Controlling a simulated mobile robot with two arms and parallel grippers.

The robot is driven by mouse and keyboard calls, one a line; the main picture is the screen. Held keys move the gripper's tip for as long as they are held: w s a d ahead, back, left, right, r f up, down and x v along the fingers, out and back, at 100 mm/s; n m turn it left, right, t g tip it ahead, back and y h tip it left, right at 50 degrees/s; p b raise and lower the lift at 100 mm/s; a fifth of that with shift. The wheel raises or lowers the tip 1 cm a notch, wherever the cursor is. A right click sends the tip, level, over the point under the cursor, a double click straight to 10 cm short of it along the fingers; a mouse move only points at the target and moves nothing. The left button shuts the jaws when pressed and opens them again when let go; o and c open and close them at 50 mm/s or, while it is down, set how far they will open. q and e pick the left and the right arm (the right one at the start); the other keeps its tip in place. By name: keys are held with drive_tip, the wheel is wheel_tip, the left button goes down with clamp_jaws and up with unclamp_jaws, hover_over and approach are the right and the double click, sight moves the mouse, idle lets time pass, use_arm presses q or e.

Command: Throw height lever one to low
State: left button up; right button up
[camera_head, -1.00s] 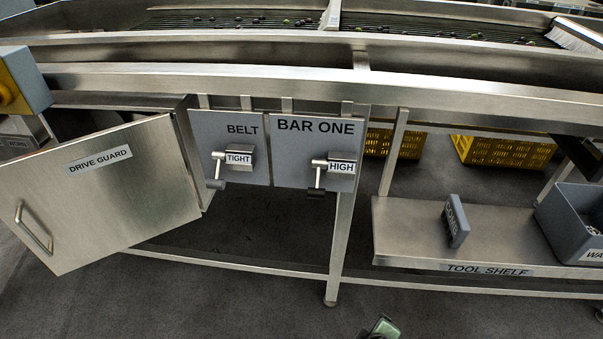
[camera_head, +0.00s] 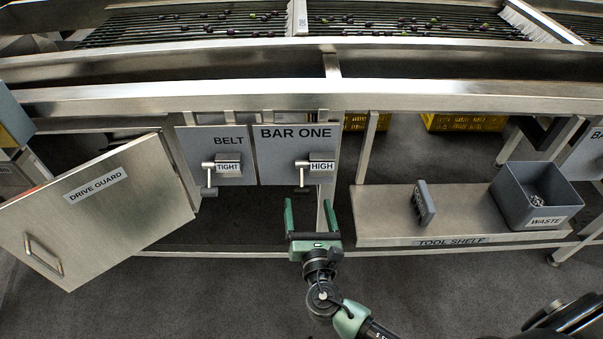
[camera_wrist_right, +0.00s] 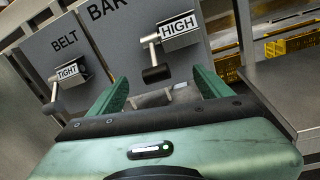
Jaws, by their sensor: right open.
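The bar one lever (camera_head: 301,176) hangs down from its pivot on the grey panel marked BAR ONE (camera_head: 287,142). The label beside it reads HIGH (camera_head: 322,167). In the right wrist view the lever's dark handle (camera_wrist_right: 156,73) shows just beyond and between my fingers. My right gripper (camera_head: 308,203) is open and empty, below the lever, with its green fingers pointing up toward the panel. It also shows in the right wrist view (camera_wrist_right: 163,82). My left gripper is not in view.
The BELT lever (camera_head: 209,180), labelled TIGHT, is close on the left. The drive guard door (camera_head: 100,215) hangs open at far left. The tool shelf (camera_head: 460,215) on the right holds a comb (camera_head: 424,203) and a waste bin (camera_head: 535,195). A frame rail runs above the panels.

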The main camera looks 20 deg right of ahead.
sight(303, 186)
drive_tip(key=shift+n, duration=0.4)
drive_tip(key=w, duration=0.8)
drive_tip(key=shift+d+r, duration=0.2)
drive_tip(key=shift+d, duration=0.15)
drive_tip(key=shift+s, duration=0.1)
clamp_jaws()
